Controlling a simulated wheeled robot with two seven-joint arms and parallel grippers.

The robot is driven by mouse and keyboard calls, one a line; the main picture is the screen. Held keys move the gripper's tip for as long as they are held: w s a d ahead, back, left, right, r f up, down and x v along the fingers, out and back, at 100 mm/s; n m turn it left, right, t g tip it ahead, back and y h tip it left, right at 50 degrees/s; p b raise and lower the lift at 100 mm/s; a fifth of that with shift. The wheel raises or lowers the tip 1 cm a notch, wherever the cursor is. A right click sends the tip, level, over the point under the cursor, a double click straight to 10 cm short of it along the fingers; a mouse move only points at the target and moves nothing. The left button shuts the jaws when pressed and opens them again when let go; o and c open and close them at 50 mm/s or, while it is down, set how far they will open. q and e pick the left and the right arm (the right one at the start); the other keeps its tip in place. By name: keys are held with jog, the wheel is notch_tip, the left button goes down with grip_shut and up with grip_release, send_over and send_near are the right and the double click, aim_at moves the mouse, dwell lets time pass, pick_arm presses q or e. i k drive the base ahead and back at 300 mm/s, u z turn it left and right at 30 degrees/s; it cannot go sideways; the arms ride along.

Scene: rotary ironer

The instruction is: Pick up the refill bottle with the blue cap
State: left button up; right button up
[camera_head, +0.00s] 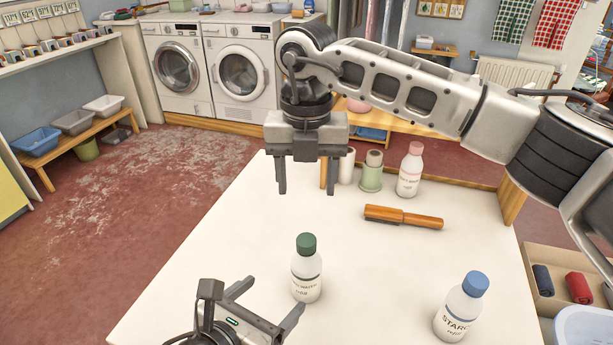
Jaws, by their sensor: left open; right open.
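The refill bottle with the blue cap (457,314) stands upright near the front right of the white table (225,245). It is white and its label reads "STARCH refill". Nothing touches it. My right gripper (305,190) is open and empty, pointing down above the back left part of the table, well left of and behind this bottle. My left gripper (270,307) is open and empty at the front left. Its fingers are close to a green-capped bottle (306,275); I cannot tell whether they touch it.
A pink-capped bottle (409,172), a green cylinder (371,176) and a pale cylinder (346,168) stand at the back edge. A wooden-handled brush (403,217) lies in front of them. The table is clear between the green-capped and blue-capped bottles. A box with rolls (579,287) stands off to the right.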

aim_at(460, 309)
jog(key=k, duration=1)
